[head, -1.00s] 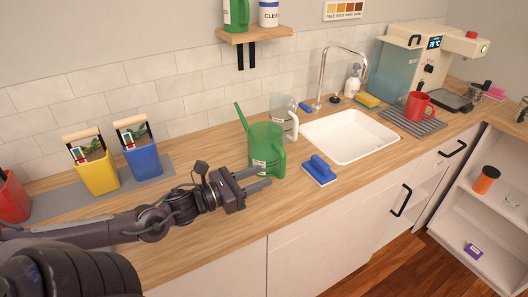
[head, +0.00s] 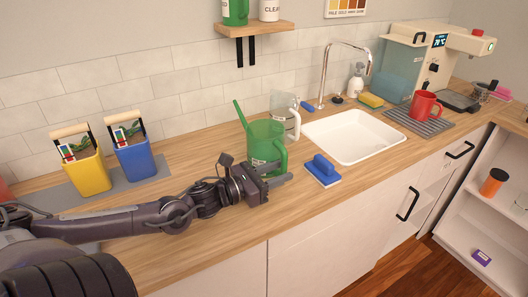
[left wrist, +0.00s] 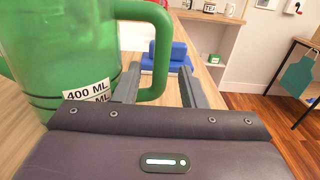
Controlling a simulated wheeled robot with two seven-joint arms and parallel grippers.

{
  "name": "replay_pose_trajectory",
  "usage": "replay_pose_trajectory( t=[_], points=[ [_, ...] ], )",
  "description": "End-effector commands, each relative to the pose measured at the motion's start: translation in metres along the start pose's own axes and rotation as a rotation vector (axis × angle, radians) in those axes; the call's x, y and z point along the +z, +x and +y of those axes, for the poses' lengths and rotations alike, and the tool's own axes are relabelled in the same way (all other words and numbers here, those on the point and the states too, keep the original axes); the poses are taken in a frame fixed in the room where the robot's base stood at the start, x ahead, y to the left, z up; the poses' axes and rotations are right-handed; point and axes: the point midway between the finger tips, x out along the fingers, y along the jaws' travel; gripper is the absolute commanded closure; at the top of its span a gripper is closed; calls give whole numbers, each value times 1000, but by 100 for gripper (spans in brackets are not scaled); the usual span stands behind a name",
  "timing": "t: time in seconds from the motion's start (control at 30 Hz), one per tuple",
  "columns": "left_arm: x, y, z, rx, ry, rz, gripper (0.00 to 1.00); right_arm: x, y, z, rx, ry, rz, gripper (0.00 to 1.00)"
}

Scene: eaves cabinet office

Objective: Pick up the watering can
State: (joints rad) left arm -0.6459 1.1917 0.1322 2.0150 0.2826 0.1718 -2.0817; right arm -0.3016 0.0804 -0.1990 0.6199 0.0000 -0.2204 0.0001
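The green, see-through watering can (head: 262,143) stands upright on the wooden counter left of the sink, its spout pointing up and left and its handle on the right. In the left wrist view the can (left wrist: 60,45) fills the left side, with a 400 ML label. My left gripper (head: 281,172) is low at the can's near side. Its fingers (left wrist: 158,90) are open, with the lower part of the handle showing between them in the left wrist view. I cannot tell if they touch it. My right gripper is not in view.
A clear jug (head: 285,115) stands behind the can. A blue scrubbing brush (head: 322,171) lies just right of the fingers, before the white sink (head: 352,137). Yellow (head: 86,173) and blue (head: 135,159) buckets stand on a grey mat at left. A shelf (head: 253,29) hangs above.

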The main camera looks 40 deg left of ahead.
Motion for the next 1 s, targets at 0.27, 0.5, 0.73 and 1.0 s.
replay_pose_trajectory(
  t=[0.27, 0.5, 0.73, 1.0],
  points=[
    [0, 19, 0, 0, 0, -3, 63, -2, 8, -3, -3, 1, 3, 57],
    [0, 22, 0, 0, -1, 1, 63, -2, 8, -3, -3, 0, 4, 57],
    [0, 21, 0, -1, -1, 0, 81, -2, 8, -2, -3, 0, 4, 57],
    [0, 21, -1, -1, -1, 0, 100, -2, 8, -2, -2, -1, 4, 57]
  ],
)
